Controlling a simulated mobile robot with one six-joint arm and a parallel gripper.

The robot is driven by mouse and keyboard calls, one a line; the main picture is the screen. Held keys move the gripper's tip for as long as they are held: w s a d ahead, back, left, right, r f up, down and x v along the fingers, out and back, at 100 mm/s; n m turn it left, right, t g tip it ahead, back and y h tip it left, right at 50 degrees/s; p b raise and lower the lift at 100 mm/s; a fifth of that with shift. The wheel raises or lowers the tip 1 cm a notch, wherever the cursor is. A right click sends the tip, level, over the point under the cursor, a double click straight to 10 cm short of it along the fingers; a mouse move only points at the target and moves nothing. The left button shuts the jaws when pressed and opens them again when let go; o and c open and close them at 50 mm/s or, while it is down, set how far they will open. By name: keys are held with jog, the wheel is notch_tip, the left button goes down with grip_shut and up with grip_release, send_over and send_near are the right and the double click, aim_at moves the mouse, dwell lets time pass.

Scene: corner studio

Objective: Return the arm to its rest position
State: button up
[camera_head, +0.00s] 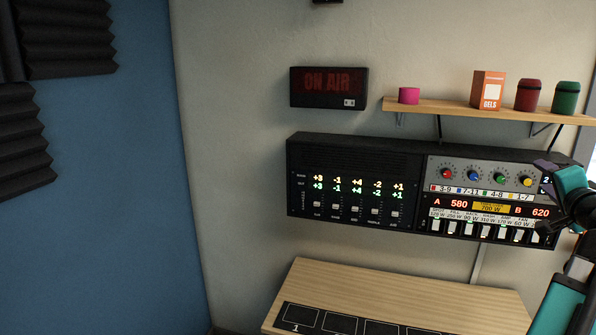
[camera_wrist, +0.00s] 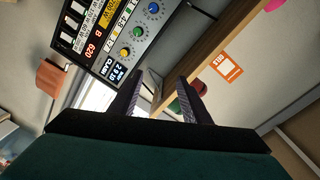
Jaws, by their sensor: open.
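My gripper shows in the wrist view (camera_wrist: 160,100) with its two dark fingers apart and nothing between them. In the head view my teal and black arm comes in from the lower right, and my gripper (camera_head: 545,168) is in front of the right end of the wall console (camera_head: 360,160). The wrist view is tilted and shows the console's right panel (camera_wrist: 115,35) at upper left. I cannot tell from these views how far the fingers are from the panel.
A wooden shelf (camera_head: 450,108) above the console holds a pink cylinder (camera_head: 409,95), an orange GELS box (camera_head: 487,90), a red can (camera_head: 529,95) and a green can (camera_head: 565,97). An ON AIR sign (camera_head: 329,87) hangs left. A wooden table (camera_head: 400,290) stands below.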

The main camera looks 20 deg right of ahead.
jog(key=w+a+f+n+g+y, duration=0.1)
jog(key=w+a+f+n+y, duration=0.15)
jog(key=w+a+f, duration=0.4)
jog(key=w+a+f+n+g+y, duration=0.1)
jog(key=w+a+f+n+y, duration=0.2)
jog(key=w+f, duration=0.65)
jog(key=w+a+f+n+y, duration=0.1)
jog(key=w+a+f+y, duration=0.1)
jog(key=w+a+f, duration=0.65)
jog(key=w+a+f+n+g+y, duration=0.2)
jog(key=a+f+n+g+y, duration=0.45)
jog(key=a+f, duration=2.05)
jog(key=s+a+f+n+g+h, duration=0.25)
jog(key=s+a+f, duration=0.25)
jog(key=a+f, duration=0.3)
jog(key=s+a+f+n+g+h, duration=0.1)
jog(key=s+a+f+n+g, duration=0.25)
jog(key=s+a+f, duration=0.35)
jog(key=s+f+g+b, duration=0.2)
jog(key=s+f+b, duration=0.3)
jog(key=s+f, duration=0.7)
jog(key=s+f+g+b, duration=0.3)
jog(key=s+f+b, duration=0.2)
jog(key=s+f, duration=0.7)
notch_tip(320, 180, down, 5)
jog(key=shift+a+r+n+b, duration=0.1)
jog(key=shift+a+n+b, duration=0.2)
jog(key=shift+n, duration=0.1)
